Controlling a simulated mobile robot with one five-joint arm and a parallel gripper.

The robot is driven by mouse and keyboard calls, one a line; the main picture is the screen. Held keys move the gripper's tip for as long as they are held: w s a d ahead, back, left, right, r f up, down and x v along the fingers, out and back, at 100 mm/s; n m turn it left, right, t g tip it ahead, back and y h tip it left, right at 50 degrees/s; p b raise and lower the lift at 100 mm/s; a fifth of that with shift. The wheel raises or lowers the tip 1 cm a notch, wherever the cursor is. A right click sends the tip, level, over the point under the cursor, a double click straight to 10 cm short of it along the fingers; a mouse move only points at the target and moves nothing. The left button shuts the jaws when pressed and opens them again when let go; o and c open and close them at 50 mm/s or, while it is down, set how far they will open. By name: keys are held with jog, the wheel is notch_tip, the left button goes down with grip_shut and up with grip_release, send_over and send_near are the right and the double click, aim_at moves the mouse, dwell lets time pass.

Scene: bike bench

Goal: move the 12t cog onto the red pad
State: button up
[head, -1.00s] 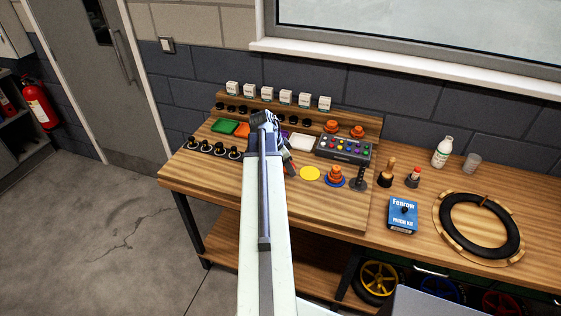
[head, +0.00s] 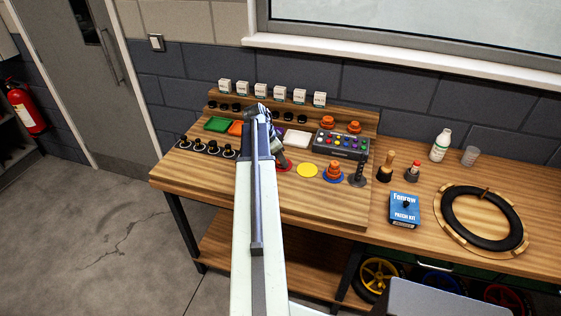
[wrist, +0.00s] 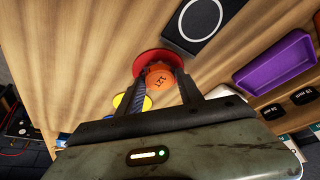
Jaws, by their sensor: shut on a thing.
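An orange cog (wrist: 159,76) with a dark marking, too small to read surely, sits between the fingers of my gripper (wrist: 161,85) in the wrist view. My gripper is shut on it. The red pad (wrist: 145,60) shows around and behind the cog; I cannot tell whether the cog touches it. In the head view my arm hides the cog and most of the gripper; part of the red pad (head: 284,168) shows just right of the arm.
A yellow pad (head: 307,170) and a blue pad with an orange cog (head: 334,170) lie to the right. The purple tray (wrist: 275,65), white tray (head: 297,139) and button box (head: 342,144) are behind. Bare wood lies in front.

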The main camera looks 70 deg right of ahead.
jog(key=shift+s+f, duration=0.1)
jog(key=shift+f, duration=0.1)
jog(key=o, duration=1.4)
jog(key=shift+r, duration=0.1)
jog(key=shift+c, duration=0.2)
jog(key=p+v, duration=1.1)
jog(key=v, duration=0.1)
jog(key=shift+d+r, duration=0.1)
jog(key=shift+r, duration=0.05)
